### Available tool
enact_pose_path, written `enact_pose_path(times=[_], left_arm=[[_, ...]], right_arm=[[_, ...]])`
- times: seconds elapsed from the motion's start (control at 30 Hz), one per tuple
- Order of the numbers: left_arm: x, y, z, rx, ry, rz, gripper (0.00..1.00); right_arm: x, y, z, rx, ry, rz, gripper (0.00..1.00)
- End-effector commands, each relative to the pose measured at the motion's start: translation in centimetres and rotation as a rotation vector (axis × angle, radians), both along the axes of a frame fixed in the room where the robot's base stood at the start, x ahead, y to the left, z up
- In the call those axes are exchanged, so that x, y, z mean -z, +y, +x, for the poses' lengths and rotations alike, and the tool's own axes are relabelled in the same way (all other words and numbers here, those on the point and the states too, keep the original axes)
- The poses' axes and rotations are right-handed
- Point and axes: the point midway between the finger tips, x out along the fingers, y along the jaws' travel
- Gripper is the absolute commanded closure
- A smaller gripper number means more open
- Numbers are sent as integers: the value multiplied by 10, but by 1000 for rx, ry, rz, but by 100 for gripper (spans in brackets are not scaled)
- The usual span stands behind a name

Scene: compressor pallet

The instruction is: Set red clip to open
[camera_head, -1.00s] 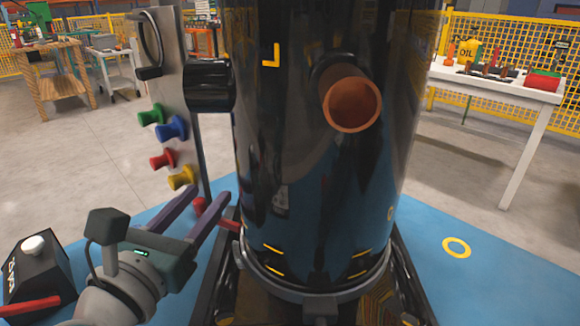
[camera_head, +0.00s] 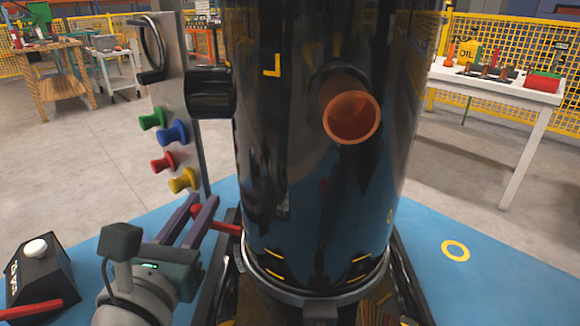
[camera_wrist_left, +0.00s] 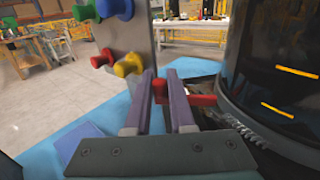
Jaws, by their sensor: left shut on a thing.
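The red clip (camera_head: 226,228) is a short red bar low at the left side of the black compressor tank (camera_head: 320,210). In the left wrist view its red end (camera_wrist_left: 159,90) shows between the fingers, and the rest runs right, behind the right finger, toward the tank. My left gripper (camera_head: 197,210) has its two purple fingers closed around the clip's end; they also show in the left wrist view (camera_wrist_left: 160,88). The fingers hide part of the clip. My right gripper is not in view.
A grey panel with green, blue, red and yellow knobs (camera_head: 172,132) stands just beyond my left gripper. A black box with a white button (camera_head: 38,270) is at lower left. A copper pipe (camera_head: 352,118) juts from the tank.

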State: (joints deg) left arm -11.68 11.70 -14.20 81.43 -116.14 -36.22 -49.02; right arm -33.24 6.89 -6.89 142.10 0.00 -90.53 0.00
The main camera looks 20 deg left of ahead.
Motion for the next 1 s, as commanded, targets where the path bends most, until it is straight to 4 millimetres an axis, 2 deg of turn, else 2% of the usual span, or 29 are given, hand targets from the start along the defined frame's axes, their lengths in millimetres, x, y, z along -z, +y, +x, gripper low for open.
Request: enact_pose_path(times=[0.23, 0.6, 0.63, 0.87, 1.0], left_arm=[[0, -4, -12, -229, 0, -5, 100], [0, -4, -15, -262, 2, 1, 100], [0, -4, -15, -261, 2, 1, 75], [0, -3, -15, -261, 2, 0, 49], [0, -3, -15, -261, 2, 0, 48]], right_arm=[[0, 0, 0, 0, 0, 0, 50], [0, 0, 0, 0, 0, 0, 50], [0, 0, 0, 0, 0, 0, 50], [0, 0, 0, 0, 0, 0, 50], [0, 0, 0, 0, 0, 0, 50]])
